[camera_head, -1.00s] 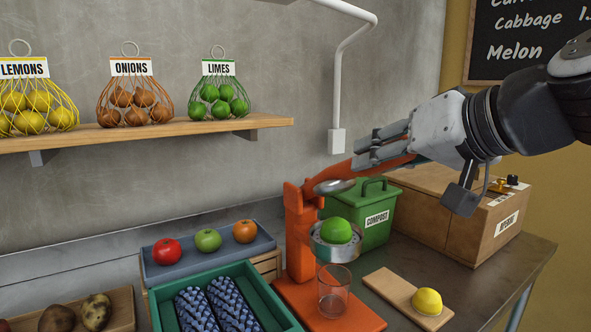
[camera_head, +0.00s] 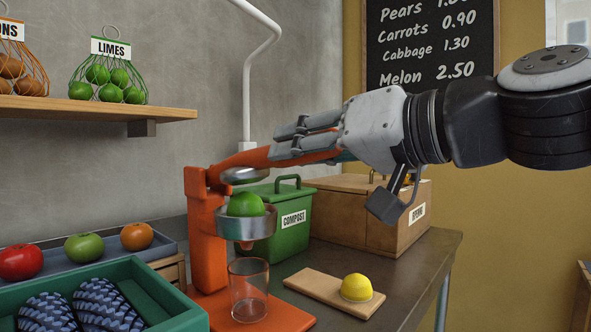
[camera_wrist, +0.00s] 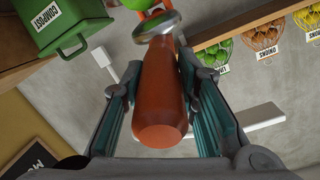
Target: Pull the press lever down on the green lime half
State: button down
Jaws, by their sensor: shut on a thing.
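The orange juice press (camera_head: 207,235) stands on the worktop with its lever (camera_head: 255,156) reaching right and sloping up slightly. The green lime half (camera_head: 246,204) sits dome up in the metal cup (camera_head: 262,225). The lever's metal pressing disc (camera_head: 243,175) hangs just above the lime; contact is not clear. My gripper (camera_head: 290,143) is shut on the lever's outer end. In the wrist view the lever handle (camera_wrist: 160,95) lies between my gripper's two fingers (camera_wrist: 160,85). An empty glass (camera_head: 249,290) stands below the cup.
A yellow lemon half (camera_head: 356,288) lies on a wooden board (camera_head: 312,285) to the right. The green compost bin (camera_head: 295,235) and a wooden box (camera_head: 350,220) stand behind. A green crate (camera_head: 165,310) and fruit tray (camera_head: 160,250) are left of the press.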

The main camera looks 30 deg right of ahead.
jog(key=shift+s+d+f+t+b, duration=0.15)
jog(key=shift+f+t+b, duration=0.3)
jog(key=shift+b, duration=0.65)
jog(key=shift+f, duration=0.1)
jog(key=c, duration=1.2)
grip_release()
jog(key=shift+c, duration=0.2)
jog(key=v, duration=1.2)
jog(key=shift+s, duration=0.1)
